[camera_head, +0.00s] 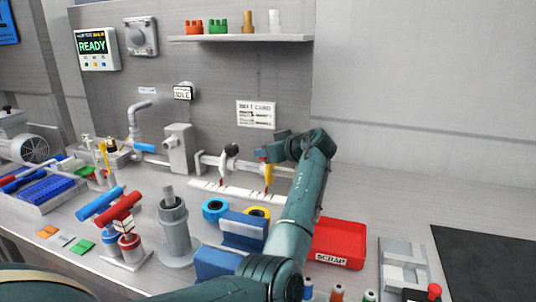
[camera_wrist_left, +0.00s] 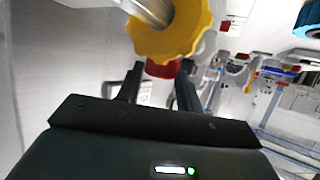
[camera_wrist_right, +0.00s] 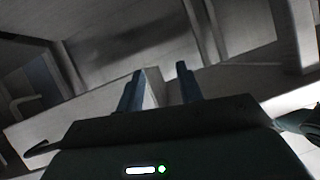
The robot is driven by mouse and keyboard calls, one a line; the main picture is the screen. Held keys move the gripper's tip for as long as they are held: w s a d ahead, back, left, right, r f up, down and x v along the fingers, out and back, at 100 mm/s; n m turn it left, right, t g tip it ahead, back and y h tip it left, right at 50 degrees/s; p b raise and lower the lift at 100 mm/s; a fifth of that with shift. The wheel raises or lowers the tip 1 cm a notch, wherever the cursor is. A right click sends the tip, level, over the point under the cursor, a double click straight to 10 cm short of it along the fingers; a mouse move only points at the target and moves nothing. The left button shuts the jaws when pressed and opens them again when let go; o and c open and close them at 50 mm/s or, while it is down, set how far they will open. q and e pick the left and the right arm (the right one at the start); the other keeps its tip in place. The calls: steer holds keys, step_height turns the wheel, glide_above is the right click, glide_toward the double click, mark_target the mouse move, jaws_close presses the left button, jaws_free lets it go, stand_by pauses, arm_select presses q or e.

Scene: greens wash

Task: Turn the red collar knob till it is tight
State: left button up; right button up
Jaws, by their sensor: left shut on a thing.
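The red collar knob (camera_wrist_left: 162,68) shows as a small red piece between my left gripper's fingers in the left wrist view, partly hidden. A yellow scalloped wheel (camera_wrist_left: 180,35) on a grey shaft is just beyond it. My left gripper (camera_wrist_left: 157,82) is shut on the red knob. In the head view my left gripper (camera_head: 268,156) is at the pipe on the back wall, with a yellow part (camera_head: 268,178) beneath it; the wrist hides much of the spot. My right gripper (camera_wrist_right: 160,82) has its fingers apart with nothing held between them; it is outside the head view.
A horizontal pipe (camera_head: 213,160) carries a black knob (camera_head: 231,150) left of my left gripper. A red scrap tray (camera_head: 338,245), blue blocks (camera_head: 243,229), a grey cylinder stand (camera_head: 175,235) and red and blue T-handles (camera_head: 119,208) crowd the bench. The bench behind the scrap tray is clear.

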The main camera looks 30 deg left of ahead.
arm_select(q)
steer(key=o, duration=1)
steer(key=v, duration=1.3)
steer(key=shift+s+b, duration=0.1)
steer(key=shift+b, duration=0.25)
